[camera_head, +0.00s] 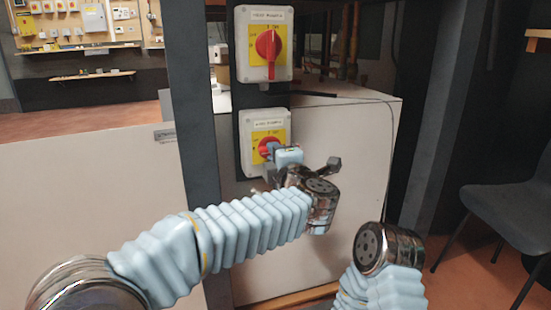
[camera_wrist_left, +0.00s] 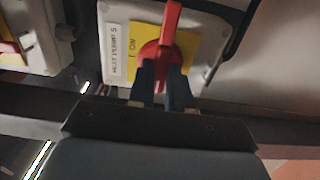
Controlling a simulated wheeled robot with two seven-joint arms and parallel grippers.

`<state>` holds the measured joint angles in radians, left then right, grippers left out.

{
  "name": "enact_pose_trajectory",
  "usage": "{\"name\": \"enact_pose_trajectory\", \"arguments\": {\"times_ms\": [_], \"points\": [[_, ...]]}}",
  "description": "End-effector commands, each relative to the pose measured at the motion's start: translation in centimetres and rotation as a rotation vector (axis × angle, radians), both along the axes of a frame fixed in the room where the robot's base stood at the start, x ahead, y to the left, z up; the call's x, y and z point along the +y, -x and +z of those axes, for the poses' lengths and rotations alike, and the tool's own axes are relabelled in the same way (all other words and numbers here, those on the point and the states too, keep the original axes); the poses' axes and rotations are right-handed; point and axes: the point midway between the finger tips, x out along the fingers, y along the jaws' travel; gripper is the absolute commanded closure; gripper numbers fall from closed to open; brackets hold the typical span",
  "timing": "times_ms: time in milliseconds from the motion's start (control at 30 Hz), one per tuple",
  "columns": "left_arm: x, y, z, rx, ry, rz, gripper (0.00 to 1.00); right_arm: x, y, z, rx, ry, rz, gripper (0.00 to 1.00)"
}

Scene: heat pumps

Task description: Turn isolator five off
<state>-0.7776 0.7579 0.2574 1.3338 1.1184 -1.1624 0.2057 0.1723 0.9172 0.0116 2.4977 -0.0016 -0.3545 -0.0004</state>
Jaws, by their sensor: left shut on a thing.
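Isolator five (camera_head: 247,165) is the lower of two grey switch boxes on a dark post in the head view. It has a yellow plate and a red rotary handle (camera_head: 264,145), partly covered by my gripper. In the left wrist view the box (camera_wrist_left: 116,73) has a label that seems to end in 5, and "1 ON" shows on the plate beside the red handle (camera_wrist_left: 172,18). My left gripper (camera_wrist_left: 161,72) is shut on the handle, a dark finger on each side. It also shows in the head view (camera_head: 270,150). My right gripper is out of view.
The upper isolator (camera_head: 268,48), with its red handle vertical, sits just above. A pale cabinet (camera_head: 350,150) stands behind the post, and a pale panel (camera_head: 100,190) is at left. A dark chair (camera_head: 515,205) is at right. My right forearm is low at centre right.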

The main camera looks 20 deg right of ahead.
Motion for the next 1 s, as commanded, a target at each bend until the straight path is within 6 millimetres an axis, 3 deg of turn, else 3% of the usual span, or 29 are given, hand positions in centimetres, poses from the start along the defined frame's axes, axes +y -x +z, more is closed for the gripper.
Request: {"name": "enact_pose_trajectory", "arguments": {"times_ms": [433, 467, 600, 1000], "points": [[-0.06, 0.04, -0.26, 0.005, 0.012, 0.000, 1.00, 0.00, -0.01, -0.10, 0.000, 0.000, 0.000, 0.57], [-0.07, 0.05, -0.26, 0.005, 0.012, 0.000, 0.79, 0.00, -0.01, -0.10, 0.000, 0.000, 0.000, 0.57], [-0.05, 0.04, -0.20, 0.004, 0.011, 0.000, 0.58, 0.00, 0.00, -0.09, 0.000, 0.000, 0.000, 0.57], [-0.12, 0.83, -0.01, 0.001, 0.011, -0.002, 0.55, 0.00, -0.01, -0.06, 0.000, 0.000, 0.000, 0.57]]}}
